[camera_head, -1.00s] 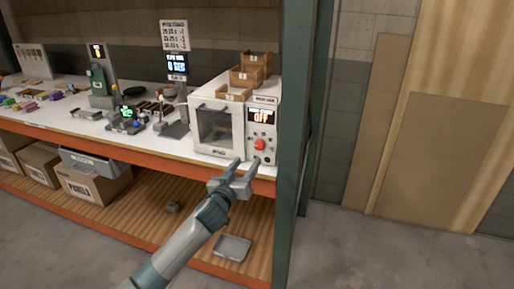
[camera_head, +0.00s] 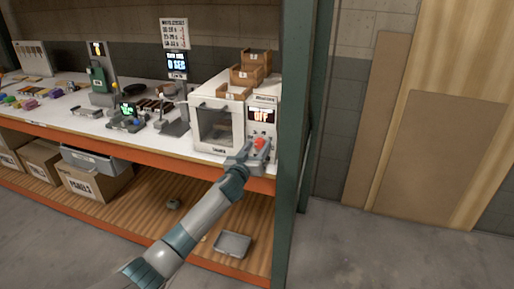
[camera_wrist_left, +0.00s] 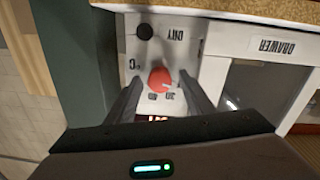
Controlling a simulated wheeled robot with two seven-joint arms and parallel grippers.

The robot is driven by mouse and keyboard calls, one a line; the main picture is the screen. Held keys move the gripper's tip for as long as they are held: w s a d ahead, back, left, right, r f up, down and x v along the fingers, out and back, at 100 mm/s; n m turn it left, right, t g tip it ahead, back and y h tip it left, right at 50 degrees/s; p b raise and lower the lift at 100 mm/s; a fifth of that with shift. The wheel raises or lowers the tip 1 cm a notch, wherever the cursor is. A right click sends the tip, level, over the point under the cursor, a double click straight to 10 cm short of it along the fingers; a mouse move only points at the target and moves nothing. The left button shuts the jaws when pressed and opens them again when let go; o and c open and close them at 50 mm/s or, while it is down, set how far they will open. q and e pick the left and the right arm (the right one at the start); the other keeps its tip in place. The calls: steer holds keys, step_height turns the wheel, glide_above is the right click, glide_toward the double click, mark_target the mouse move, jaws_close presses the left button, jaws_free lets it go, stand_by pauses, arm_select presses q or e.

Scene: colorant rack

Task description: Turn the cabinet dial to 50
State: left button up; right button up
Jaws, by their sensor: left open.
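The white cabinet (camera_head: 218,97) stands at the right end of the shelf, with a display (camera_head: 261,115) reading OFF. Its red dial (camera_head: 260,143) sits below the display on the front panel. In the left wrist view the red dial (camera_wrist_left: 160,79) has a pale pointer mark and lies between the open fingers. Numbers are printed around it, partly hidden. My left gripper (camera_head: 256,150) is open, with its fingers at either side of the dial; I cannot tell whether they touch it. It also shows in the left wrist view (camera_wrist_left: 160,92). My right gripper is not in view.
Small brown boxes (camera_head: 247,76) sit on top of the cabinet. A dark green rack post (camera_head: 293,130) stands close to the right of the panel. A black knob (camera_wrist_left: 145,31) lies beyond the dial on the panel. The lower shelf holds a grey tray (camera_head: 233,244).

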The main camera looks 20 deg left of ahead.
arm_select(q)
steer(key=c, duration=1)
steer(key=shift+c, duration=0.2)
